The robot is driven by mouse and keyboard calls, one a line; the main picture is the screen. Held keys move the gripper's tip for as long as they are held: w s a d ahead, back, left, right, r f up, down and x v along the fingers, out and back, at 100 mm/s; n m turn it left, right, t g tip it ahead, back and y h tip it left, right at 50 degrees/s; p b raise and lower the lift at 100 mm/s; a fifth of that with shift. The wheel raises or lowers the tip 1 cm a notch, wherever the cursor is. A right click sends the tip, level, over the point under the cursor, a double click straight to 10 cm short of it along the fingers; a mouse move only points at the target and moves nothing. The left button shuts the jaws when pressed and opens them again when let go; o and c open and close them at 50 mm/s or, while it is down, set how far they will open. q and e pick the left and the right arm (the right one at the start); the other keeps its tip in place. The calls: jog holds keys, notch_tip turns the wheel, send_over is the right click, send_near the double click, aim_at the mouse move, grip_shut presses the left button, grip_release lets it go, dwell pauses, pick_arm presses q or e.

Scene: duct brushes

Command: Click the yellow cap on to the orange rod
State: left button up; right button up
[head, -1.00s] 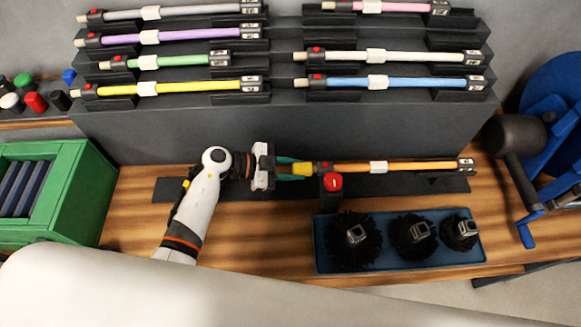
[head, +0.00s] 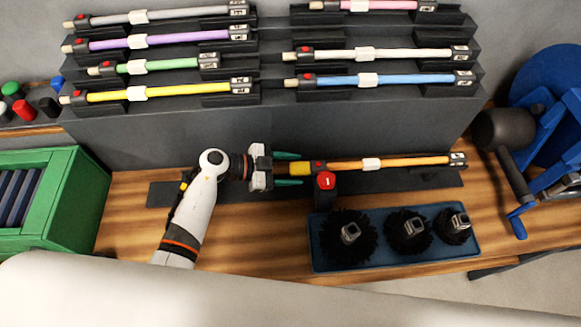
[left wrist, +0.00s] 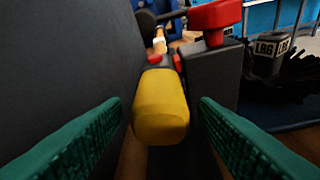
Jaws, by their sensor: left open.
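The yellow cap (head: 300,169) sits at the left end of the orange rod (head: 410,161), against the dark collar with a red button; whether it is fully seated cannot be told. In the left wrist view the yellow cap (left wrist: 160,108) points at the camera. My left gripper (head: 291,168) is open, its green fingers standing apart on both sides of the cap with gaps. The rod lies level in a dark holder with a red-topped clamp (head: 325,182). My right gripper is not in view.
A grey rack (head: 290,125) of several coloured rods stands behind. A blue tray (head: 405,262) with three black brushes lies in front of the orange rod. A green crate (head: 85,195) is at left, a blue reel (head: 560,80) at right.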

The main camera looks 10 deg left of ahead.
pick_arm(q)
jog(key=b+v, duration=0.2)
jog(key=v, duration=1)
